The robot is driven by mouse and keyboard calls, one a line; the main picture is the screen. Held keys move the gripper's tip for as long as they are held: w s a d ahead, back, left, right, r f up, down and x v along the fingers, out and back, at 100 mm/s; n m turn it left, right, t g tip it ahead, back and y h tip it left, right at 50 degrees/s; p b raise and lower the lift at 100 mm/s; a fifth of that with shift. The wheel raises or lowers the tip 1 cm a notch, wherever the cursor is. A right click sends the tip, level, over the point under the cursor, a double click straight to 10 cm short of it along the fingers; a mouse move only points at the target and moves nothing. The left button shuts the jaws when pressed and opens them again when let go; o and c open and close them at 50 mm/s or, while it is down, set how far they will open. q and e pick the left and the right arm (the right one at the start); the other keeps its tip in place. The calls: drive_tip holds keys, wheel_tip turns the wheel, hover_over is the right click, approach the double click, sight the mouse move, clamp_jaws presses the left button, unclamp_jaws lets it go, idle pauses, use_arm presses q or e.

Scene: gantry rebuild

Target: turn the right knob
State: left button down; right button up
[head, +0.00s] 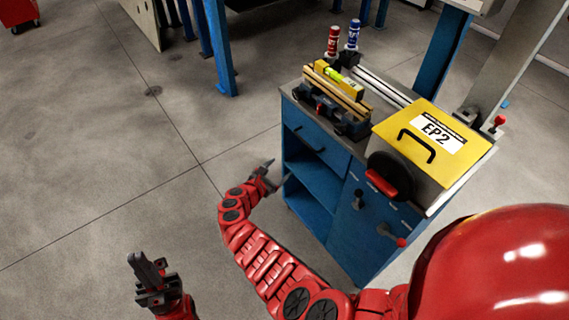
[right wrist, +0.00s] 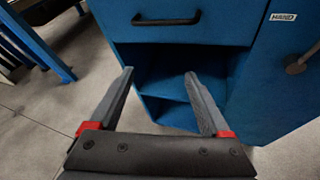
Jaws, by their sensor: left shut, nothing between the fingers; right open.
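The blue cabinet (head: 335,190) carries several controls. A small dark knob (head: 358,199) is on its front, and a lever with a red tip (head: 391,236) is lower and to the right. In the right wrist view a grey knob (right wrist: 299,64) shows at the right edge, near a label reading HAND. I cannot tell which is the right knob. My right gripper (head: 267,174) is open and empty before the open shelf, left of these controls; its spread fingers show in the right wrist view (right wrist: 158,76). My left gripper (head: 147,268) is shut and empty, low at the left, far from the cabinet.
A yellow box marked EP2 (head: 440,140) stands on the cabinet, with a black handwheel with a red grip (head: 388,180) before it. Two spray cans (head: 333,42) stand behind.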

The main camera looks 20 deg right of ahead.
drive_tip(key=w+a+f+t+y, duration=0.1)
drive_tip(key=w+a+f+y, duration=0.1)
drive_tip(key=a+f+y, duration=0.4)
drive_tip(key=shift+a+f+t, duration=0.2)
drive_tip(key=shift+f+t, duration=0.1)
drive_tip(key=shift+f, duration=0.8)
drive_tip(key=shift+y, duration=0.3)
